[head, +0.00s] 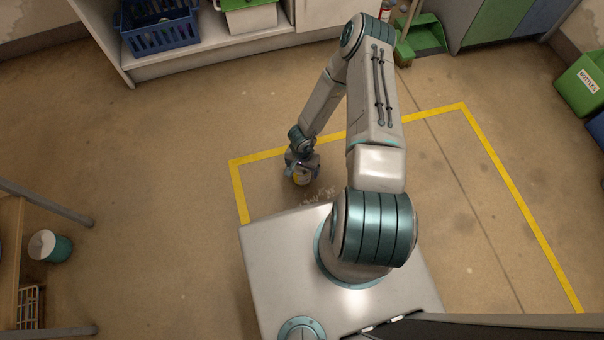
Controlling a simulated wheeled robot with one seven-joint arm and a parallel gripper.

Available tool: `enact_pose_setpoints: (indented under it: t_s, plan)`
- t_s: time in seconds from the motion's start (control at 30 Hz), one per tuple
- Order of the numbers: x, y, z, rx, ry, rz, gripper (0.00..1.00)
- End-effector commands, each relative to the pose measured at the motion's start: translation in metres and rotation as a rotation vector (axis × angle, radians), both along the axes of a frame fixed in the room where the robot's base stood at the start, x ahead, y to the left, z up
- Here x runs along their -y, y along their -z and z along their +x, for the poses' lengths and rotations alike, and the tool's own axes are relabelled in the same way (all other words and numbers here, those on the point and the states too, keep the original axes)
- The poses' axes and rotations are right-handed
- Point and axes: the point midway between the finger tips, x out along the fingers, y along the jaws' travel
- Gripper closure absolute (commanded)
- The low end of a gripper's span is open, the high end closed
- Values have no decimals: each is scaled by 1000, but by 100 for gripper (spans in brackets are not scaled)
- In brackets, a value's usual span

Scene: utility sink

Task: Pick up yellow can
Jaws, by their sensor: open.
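At this size I cannot tell whether the fingers touch the can.
A white-and-teal bucket (50,246) stands by a wooden shelf at the left. A blue crate (160,34) sits on a low shelf at the back. A green dustpan (420,36) and a green bin (582,86) are at the back right. The floor around the can is clear.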

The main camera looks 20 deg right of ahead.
Motion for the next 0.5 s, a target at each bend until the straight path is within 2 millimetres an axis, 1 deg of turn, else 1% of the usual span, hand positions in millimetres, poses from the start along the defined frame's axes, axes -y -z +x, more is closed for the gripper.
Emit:
enact_pose_setpoints:
  t_s: [0.13,0.33,0.4,0.5]
  plan:
    - [1,12,3,1,3,2,13]
    - [2,38,10,1,5,2,13]
    - [2,47,10,-1,3,3,13]
    - [3,53,10,1,3,1,13]
